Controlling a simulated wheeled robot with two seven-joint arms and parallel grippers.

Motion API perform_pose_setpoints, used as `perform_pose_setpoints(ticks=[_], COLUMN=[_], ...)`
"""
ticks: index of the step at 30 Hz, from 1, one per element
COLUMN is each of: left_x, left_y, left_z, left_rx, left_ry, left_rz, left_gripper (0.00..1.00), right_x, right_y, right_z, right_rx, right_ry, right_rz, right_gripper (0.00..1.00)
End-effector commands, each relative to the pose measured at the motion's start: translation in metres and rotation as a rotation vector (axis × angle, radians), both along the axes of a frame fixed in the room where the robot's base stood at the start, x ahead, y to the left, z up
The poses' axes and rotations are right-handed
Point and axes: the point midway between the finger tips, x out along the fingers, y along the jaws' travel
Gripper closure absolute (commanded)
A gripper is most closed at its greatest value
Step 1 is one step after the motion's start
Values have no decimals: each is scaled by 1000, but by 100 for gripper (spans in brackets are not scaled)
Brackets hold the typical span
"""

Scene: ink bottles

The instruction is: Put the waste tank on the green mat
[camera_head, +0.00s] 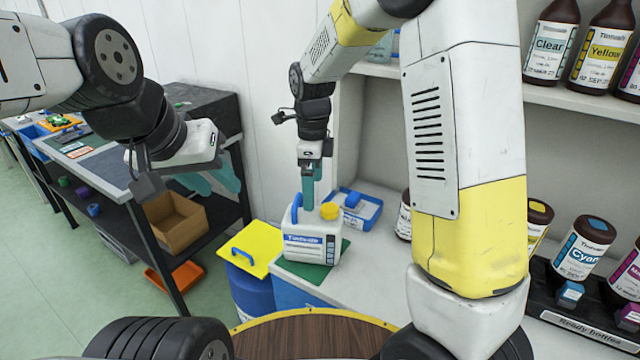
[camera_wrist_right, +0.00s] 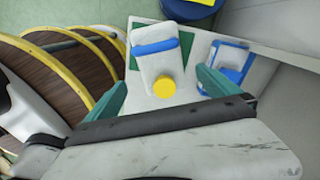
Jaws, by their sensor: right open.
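The waste tank (camera_head: 312,240) is a white jug with a blue handle and a yellow cap. It stands upright on the green mat (camera_head: 293,270), whose edges show around its base. The tank (camera_wrist_right: 158,55) and the mat (camera_wrist_right: 186,50) also show in the right wrist view. My right gripper (camera_head: 308,192) is above the tank beside the cap. In the right wrist view its teal fingers (camera_wrist_right: 162,78) are spread apart, with the tank's cap end between them and not gripped. My left gripper (camera_head: 208,180) hangs empty at the left, its fingers apart.
A blue-and-white tray (camera_head: 368,212) lies behind the tank. A blue bin with a yellow lid (camera_head: 252,247) stands left of the mat. Ink bottles (camera_head: 582,250) stand in a black rack at the right. A dark workbench with a cardboard box (camera_head: 176,222) is at the left.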

Motion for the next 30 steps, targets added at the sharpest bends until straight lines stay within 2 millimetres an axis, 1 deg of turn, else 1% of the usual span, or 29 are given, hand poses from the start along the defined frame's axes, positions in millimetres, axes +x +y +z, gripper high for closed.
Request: perform_pose_setpoints(ticks=[2, 4, 7, 9, 12, 16, 19, 21, 24, 27, 30], left_x=[0, 0, 0, 0, 0, 0, 0, 0, 0, 0, 0], left_y=[0, 0, 0, 0, 0, 0, 0, 0, 0, 0, 0], left_z=[0, 0, 0, 0, 0, 0, 0, 0, 0, 0, 0], left_rx=[0, 0, 0, 0, 0, 0, 0, 0, 0, 0, 0], left_ry=[0, 0, 0, 0, 0, 0, 0, 0, 0, 0, 0], left_rz=[0, 0, 0, 0, 0, 0, 0, 0, 0, 0, 0], left_gripper=[64, 64, 64, 64, 64, 64, 64, 64, 64, 64, 64], right_x=[-3, -10, -27, -43, -68, -103, -131, -149, -170, -185, -193], right_y=[-6, -15, -34, -49, -69, -91, -105, -113, -121, -126, -128], right_z=[11, 25, 52, 72, 96, 119, 131, 136, 139, 140, 140], right_rx=[16, 40, 77, 94, 91, 40, -38, -104, -204, -285, -335], right_ry=[-13, -36, -96, -153, -243, -363, -447, -493, -537, -557, -563], right_rz=[41, 122, 306, 464, 691, 988, 1210, 1353, 1527, 1652, 1725], right_gripper=[0, 0, 0, 0, 0, 0, 0, 0, 0, 0, 0])
